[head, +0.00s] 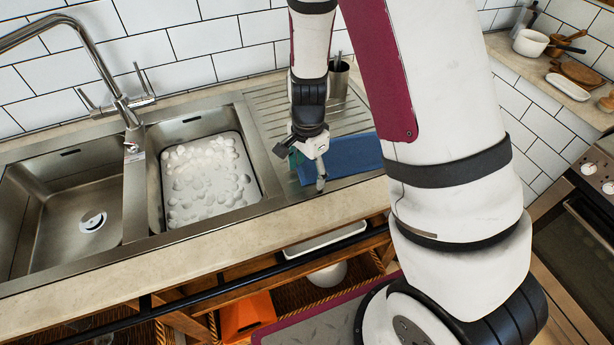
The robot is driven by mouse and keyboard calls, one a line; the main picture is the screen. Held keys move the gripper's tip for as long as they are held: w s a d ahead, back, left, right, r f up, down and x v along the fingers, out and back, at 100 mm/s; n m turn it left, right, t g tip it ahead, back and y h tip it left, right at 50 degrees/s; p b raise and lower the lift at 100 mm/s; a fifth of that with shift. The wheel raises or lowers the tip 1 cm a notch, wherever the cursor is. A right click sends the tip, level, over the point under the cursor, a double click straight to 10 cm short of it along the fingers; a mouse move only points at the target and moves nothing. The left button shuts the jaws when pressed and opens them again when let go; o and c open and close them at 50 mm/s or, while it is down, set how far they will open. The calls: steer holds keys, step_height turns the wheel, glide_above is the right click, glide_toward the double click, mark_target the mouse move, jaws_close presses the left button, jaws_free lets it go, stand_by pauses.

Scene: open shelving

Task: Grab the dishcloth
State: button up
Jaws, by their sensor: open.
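A blue folded cloth (352,157), which looks like the dishcloth, lies on the ribbed drainboard (268,103) to the right of the sinks. A small green edge shows at its left end, partly behind my gripper. My gripper (318,180) points down at the cloth's left end, with its fingers open. I cannot tell whether the fingers touch the cloth. My arm hides what lies right of the cloth.
The right sink (160,133) holds white foam; the left sink (60,215) is empty. A tall faucet (75,30) stands behind them. A metal cup (339,79) stands behind the cloth. Wooden shelving with baskets and an orange item (247,316) is below the counter.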

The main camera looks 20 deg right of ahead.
steer(key=shift+f, duration=0.15)
steer(key=shift+f+b, duration=0.3)
steer(key=shift+f, duration=0.05)
steer(key=shift+c, duration=0.4)
steer(key=shift+s, duration=0.15)
jaws_close()
step_height(320, 180, up, 12)
steer(key=p, duration=0.7)
steer(key=shift+r, duration=0.15)
step_height(320, 180, up, 18)
steer(key=p, duration=0.5)
